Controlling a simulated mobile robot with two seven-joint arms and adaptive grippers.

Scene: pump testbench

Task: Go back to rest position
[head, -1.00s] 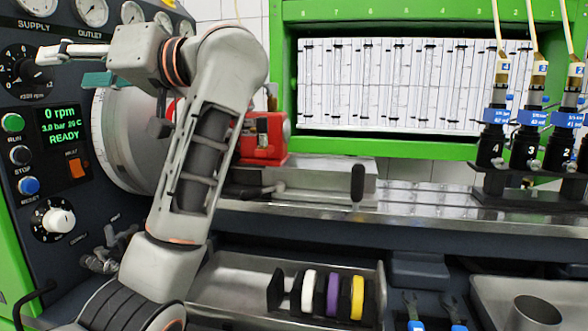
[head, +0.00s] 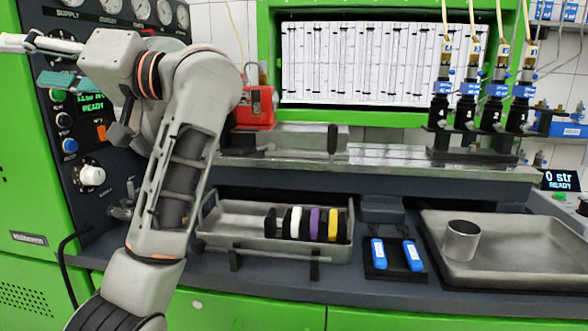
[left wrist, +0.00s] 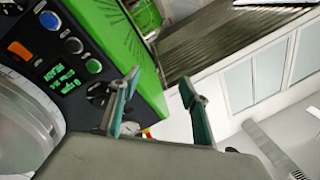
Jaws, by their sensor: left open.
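My left arm rises from the bottom left in the head view, bent at the elbow, with its wrist raised in front of the dark control panel (head: 75,130). My left gripper (left wrist: 160,92) shows in the left wrist view with its two teal fingers well apart and nothing between them. In the head view one teal finger (head: 63,82) shows at the far left, overlapping the panel. From these views I cannot tell the gap to the panel. My right gripper is in neither view.
A green-framed testbench fills the scene. A steel tray (head: 222,217) holds several coloured rings. Beside it are a holder with two blue-handled tools (head: 378,252) and a larger tray (head: 510,275) with a metal cup (head: 461,241). Blue-tagged injectors (head: 468,90) stand at right.

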